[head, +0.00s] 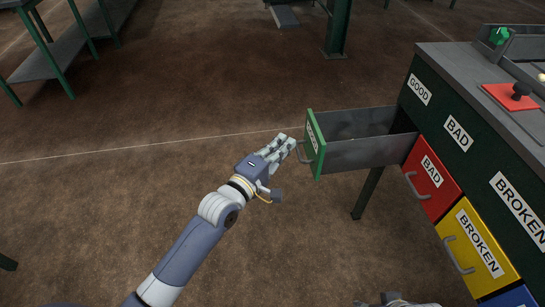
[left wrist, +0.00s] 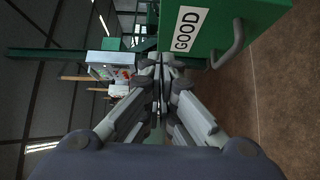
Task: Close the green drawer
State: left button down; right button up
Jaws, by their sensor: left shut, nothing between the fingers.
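The green drawer (head: 317,146) is pulled far out of the left side of the workbench in the head view. Its grey box (head: 368,152) looks empty, and its front carries a label and a grey handle. In the left wrist view the green front (left wrist: 230,22) shows the label GOOD and the curved handle (left wrist: 232,48). My left gripper (head: 290,142) is shut and empty, its fingertips close to the green front beside the handle. I cannot tell whether they touch it. Of my right gripper, only a small part (head: 395,300) shows at the bottom edge; its fingers are not clear.
The dark workbench (head: 440,60) stands at the right. A red drawer (head: 432,180) and a yellow drawer (head: 475,250) are shut below, with handles sticking out.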

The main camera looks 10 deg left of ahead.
aim_at(313, 126)
pick_arm(q)
jog(key=w+d, duration=0.2)
jog(key=d, duration=0.1)
jog(key=w+d, duration=0.1)
jog(key=d, duration=0.1)
jog(key=shift+w+b, duration=0.15)
jog(key=shift+b, duration=0.25)
jog(key=shift+a, duration=0.1)
pick_arm(e)
jog(key=v, duration=0.2)
jog(key=shift+s+d+r, duration=0.1)
jog(key=shift+s+r, duration=0.05)
jog(key=shift+r, duration=0.2)
